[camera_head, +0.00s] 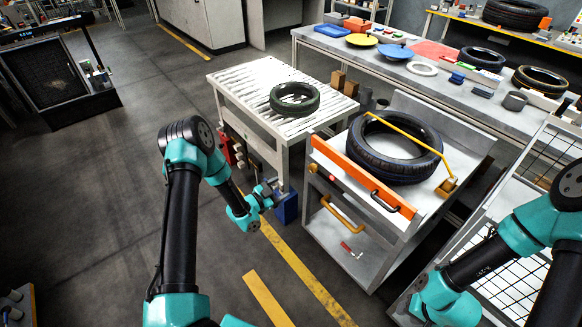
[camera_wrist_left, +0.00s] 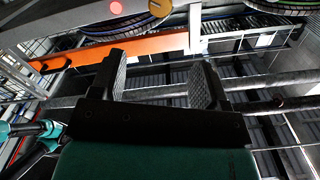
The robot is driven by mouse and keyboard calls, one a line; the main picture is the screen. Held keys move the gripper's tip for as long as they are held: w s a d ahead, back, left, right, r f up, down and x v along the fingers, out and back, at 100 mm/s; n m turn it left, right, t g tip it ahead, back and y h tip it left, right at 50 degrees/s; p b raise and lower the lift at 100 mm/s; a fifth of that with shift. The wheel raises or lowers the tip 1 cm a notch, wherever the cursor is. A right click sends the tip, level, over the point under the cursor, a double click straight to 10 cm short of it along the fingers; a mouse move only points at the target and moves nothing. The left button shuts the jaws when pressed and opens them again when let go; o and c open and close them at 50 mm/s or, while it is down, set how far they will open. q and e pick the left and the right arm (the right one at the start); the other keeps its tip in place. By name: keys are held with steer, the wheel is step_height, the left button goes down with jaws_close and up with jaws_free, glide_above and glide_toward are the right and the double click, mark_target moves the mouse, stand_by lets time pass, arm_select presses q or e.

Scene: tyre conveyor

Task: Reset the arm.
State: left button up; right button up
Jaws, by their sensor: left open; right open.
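My left gripper (camera_head: 276,190) is open and empty. In the head view it is in front of the white slatted conveyor table (camera_head: 232,84), low beside its near leg. In the left wrist view the two dark ribbed fingers (camera_wrist_left: 161,82) stand well apart with nothing between them. My right arm comes in at the lower right of the head view, bent down and left; its gripper is not in view. A small tyre (camera_head: 295,99) with a greenish tread lies on the conveyor table. A large dark tyre (camera_head: 364,158) lies on the grey cart.
The grey cart (camera_head: 340,232) has an orange front bar (camera_head: 362,178) and a yellow arm (camera_head: 412,136) over the tyre. A blue box (camera_head: 287,208) is close to my left gripper. A wire rack (camera_head: 505,275) stands at right.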

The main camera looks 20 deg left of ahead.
arm_select(q)
steer(key=s+d+f+n+g+y, duration=0.1)
steer(key=s+n+g, duration=0.3)
steer(key=s, duration=0.5)
steer(key=s+d+n+g+y, duration=0.2)
steer(key=s+d+n+g, duration=0.2)
steer(key=s, duration=0.6)
steer(key=s+d+f+n+g+y, duration=0.1)
steer(key=s+d+n+g+y, duration=0.1)
steer(key=s+g, duration=0.4)
steer(key=s+d+n, duration=0.1)
steer(key=s+n, duration=0.1)
steer(key=s, duration=0.1)
steer(key=shift+s+f+g, duration=0.3)
steer(key=shift+f, duration=0.05)
steer(key=shift+d, duration=0.1)
